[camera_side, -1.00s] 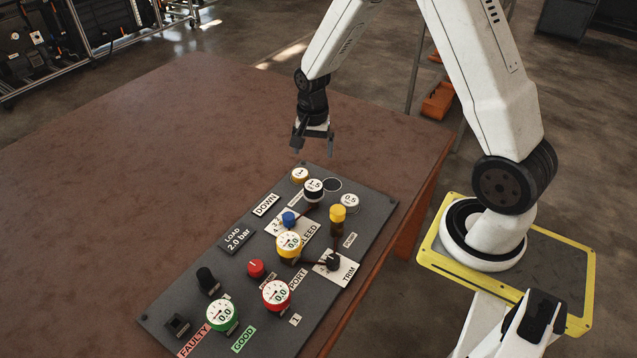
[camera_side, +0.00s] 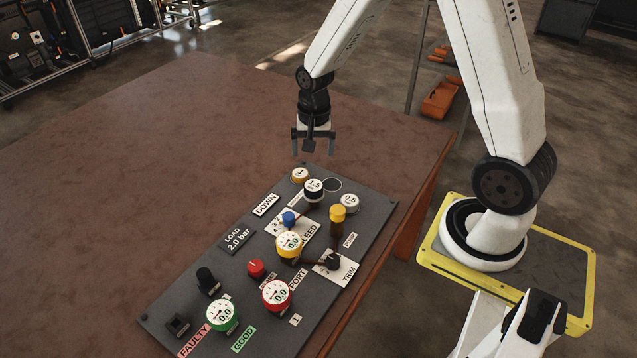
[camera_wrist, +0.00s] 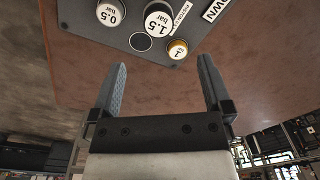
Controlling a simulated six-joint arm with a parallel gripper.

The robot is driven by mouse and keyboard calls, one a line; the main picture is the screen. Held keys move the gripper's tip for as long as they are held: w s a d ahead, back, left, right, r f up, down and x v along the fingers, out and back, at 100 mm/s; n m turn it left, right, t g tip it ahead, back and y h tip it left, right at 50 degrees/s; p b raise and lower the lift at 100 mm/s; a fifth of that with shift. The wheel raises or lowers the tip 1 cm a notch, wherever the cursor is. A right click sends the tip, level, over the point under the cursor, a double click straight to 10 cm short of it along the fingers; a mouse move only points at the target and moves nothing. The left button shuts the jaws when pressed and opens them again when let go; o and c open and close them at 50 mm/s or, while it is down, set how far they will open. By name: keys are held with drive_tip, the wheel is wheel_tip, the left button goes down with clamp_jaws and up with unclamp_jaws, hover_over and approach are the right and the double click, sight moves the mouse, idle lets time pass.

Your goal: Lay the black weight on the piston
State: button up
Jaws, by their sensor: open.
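The black weight (camera_side: 314,190), marked 1.5 on its white top, stands upright on the grey board, higher than the weights around it. It also shows in the wrist view (camera_wrist: 158,20) at the top, beside a partly covered label that seems to read PISTON. It appears to sit on the piston, which it hides from view. An empty ring (camera_side: 332,184) is marked on the board just behind it, also seen in the wrist view (camera_wrist: 140,42). My gripper (camera_side: 313,152) is open and empty, above the far end of the board and clear of the weight.
A brass weight (camera_side: 300,175) marked 1 and a pale weight (camera_side: 349,203) marked 0.5 flank the black one. Gauges, knobs and a yellow-topped post (camera_side: 337,216) stand nearer on the board (camera_side: 180,295). The brown table (camera_side: 150,170) is bare to the left.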

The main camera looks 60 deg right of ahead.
drive_tip(key=s+a+r+n+t, duration=0.2)
drive_tip(key=s+a+r+n, duration=0.2)
drive_tip(key=s+a+n, duration=0.4)
drive_tip(key=shift+s+r+n, duration=0.4)
drive_tip(key=shift+s+n, duration=0.5)
drive_tip(key=shift+n, duration=0.6)
